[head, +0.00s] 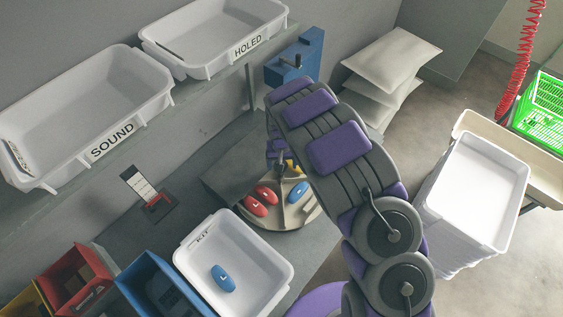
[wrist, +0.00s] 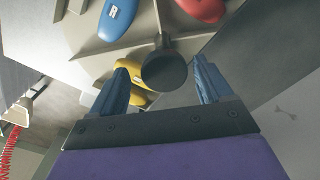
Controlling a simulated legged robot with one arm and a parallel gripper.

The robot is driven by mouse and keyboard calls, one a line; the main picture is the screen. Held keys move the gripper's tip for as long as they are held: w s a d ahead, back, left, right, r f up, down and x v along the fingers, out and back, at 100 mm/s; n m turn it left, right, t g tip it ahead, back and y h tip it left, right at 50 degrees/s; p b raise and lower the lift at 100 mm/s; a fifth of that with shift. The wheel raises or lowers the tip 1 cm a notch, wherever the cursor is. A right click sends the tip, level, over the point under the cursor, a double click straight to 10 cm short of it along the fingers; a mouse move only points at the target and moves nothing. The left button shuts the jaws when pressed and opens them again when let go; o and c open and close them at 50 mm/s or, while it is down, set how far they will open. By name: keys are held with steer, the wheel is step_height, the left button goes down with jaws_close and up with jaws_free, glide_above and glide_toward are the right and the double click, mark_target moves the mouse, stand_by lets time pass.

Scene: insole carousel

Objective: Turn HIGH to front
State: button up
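The carousel (head: 300,212) is a round beige turntable with raised dividers on the grey bench, partly hidden behind my arm. Two red insoles (head: 262,198) and a blue insole (head: 298,190) lie in its compartments in the head view. In the wrist view, a blue insole marked R (wrist: 117,18), a red insole (wrist: 203,8) and a yellow insole (wrist: 133,75) lie around a dark round knob (wrist: 165,72). My gripper (wrist: 160,66) is open, its blue fingers on either side of the knob, with visible gaps. No HIGH label is readable.
A white KIT tray (head: 187,262) with a blue insole (head: 222,278) stands in front of the carousel. White SOUND (head: 145,112) and HOLED (head: 277,40) trays sit on the wall shelf. A blue device (head: 296,62) is behind the carousel. Stacked white trays (head: 428,240) stand right of my arm.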

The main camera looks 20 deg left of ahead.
steer(key=shift+a+f, duration=0.1)
steer(key=shift+a, duration=0.3)
steer(key=c, duration=0.6)
jaws_close()
steer(key=shift+w+d, duration=0.1)
